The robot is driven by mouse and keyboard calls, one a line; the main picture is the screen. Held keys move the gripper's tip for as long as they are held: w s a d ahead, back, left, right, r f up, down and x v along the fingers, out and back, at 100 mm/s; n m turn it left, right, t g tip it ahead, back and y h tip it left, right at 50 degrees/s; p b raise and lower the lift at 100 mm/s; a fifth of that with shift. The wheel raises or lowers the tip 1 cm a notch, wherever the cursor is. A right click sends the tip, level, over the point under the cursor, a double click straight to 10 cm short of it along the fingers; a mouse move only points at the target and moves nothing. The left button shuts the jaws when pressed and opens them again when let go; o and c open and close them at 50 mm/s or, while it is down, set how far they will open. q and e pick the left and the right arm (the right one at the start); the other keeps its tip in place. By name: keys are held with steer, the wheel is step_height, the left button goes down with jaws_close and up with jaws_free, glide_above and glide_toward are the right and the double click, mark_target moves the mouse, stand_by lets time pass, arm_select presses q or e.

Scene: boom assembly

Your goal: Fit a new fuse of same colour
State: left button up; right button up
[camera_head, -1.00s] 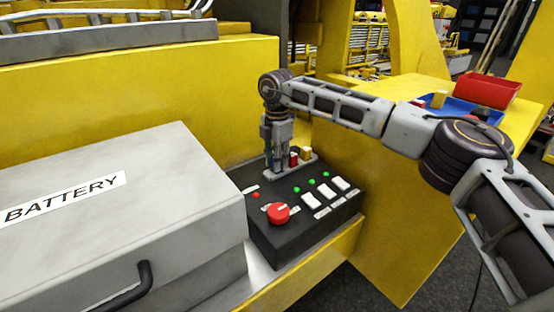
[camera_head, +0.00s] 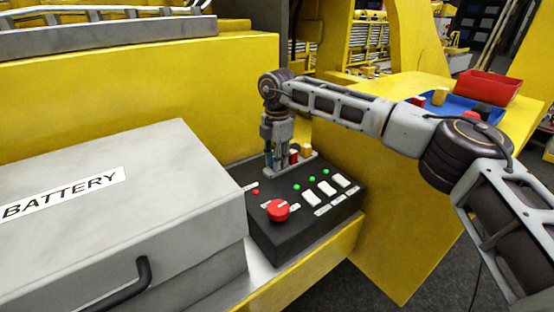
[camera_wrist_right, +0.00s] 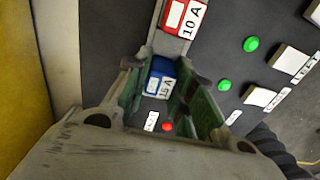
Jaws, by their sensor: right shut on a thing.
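My right gripper (camera_head: 273,160) points down over the fuse strip at the back of the black control box. In the right wrist view its fingers (camera_wrist_right: 160,98) are shut on a blue 15 A fuse (camera_wrist_right: 160,78). The fuse is at the near end of the light fuse strip (camera_wrist_right: 171,44); I cannot tell how deep it sits. A red 10 A fuse (camera_wrist_right: 184,18) stands beside it in the strip and also shows in the head view (camera_head: 294,154). A yellow fuse (camera_head: 307,149) stands at the strip's far end. My left gripper is not in view.
The black control box (camera_head: 290,240) carries a red knob (camera_head: 278,210), white switches and green lights; one red light (camera_head: 256,192) shows. A grey battery box (camera_head: 190,190) stands close on the left. A blue tray (camera_head: 455,106) and a red bin (camera_head: 488,88) are at the back right.

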steer(key=shift+f, duration=0.1)
steer(key=o, duration=1)
steer(key=shift+r, duration=6)
